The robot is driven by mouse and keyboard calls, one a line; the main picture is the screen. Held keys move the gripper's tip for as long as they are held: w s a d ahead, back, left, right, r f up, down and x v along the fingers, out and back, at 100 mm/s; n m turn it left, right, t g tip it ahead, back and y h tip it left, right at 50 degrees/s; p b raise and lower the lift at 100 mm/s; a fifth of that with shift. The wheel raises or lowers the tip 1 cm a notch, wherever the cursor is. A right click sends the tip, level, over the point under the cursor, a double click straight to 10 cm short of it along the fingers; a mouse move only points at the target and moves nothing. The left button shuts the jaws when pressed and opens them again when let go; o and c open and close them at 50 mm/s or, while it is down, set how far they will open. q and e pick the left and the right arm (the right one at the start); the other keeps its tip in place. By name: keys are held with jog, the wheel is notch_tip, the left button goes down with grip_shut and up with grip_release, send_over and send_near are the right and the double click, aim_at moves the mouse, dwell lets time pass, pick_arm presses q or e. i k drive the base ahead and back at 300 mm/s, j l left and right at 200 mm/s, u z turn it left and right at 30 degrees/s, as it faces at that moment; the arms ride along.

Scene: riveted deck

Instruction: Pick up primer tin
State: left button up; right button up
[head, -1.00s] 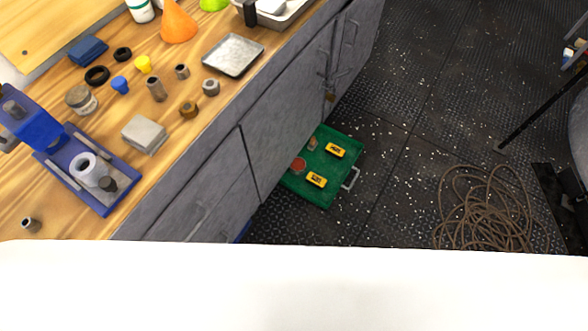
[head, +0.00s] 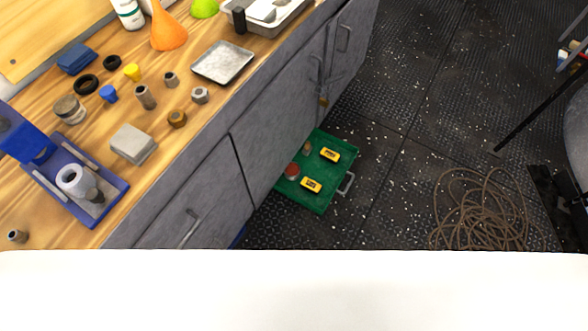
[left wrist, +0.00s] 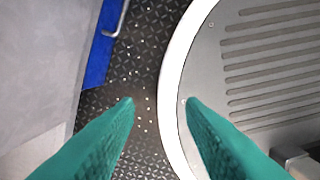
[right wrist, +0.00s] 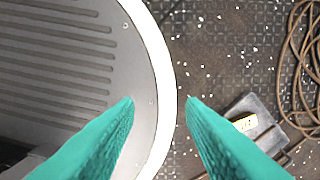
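No label reading primer tin can be made out. A small round tin with a red top (head: 292,171) stands in a green tray (head: 317,204) on the floor beside the cabinets. A round metal tin with a brownish lid (head: 69,109) stands on the wooden bench. I cannot tell for certain which is the primer tin. My left gripper (left wrist: 158,100) is open and empty, above the dark floor and my own round base. My right gripper (right wrist: 160,100) is open and empty on the other side of the base. Neither gripper shows in the head view.
The green tray also holds yellow boxes (head: 311,185) and a small brownish item. Grey cabinets (head: 200,205) stand along its left side. A coiled brown hose (head: 480,210) lies on the floor at right. Open floor (head: 390,190) lies between hose and tray.

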aim_at(292, 172)
jog(key=i+l+u, duration=0.25)
jog(key=l, duration=0.2)
jog(key=i+l+u, duration=0.25)
jog(key=l, duration=0.2)
jog(key=i+l+u, duration=0.1)
jog(key=l+u, duration=0.15)
jog(key=l, duration=0.25)
jog(key=i+l+u, duration=0.1)
jog(key=l+u, duration=0.15)
jog(key=l, duration=0.3)
jog(key=l+u, duration=0.25)
jog(key=l, duration=0.3)
jog(key=i, duration=0.05)
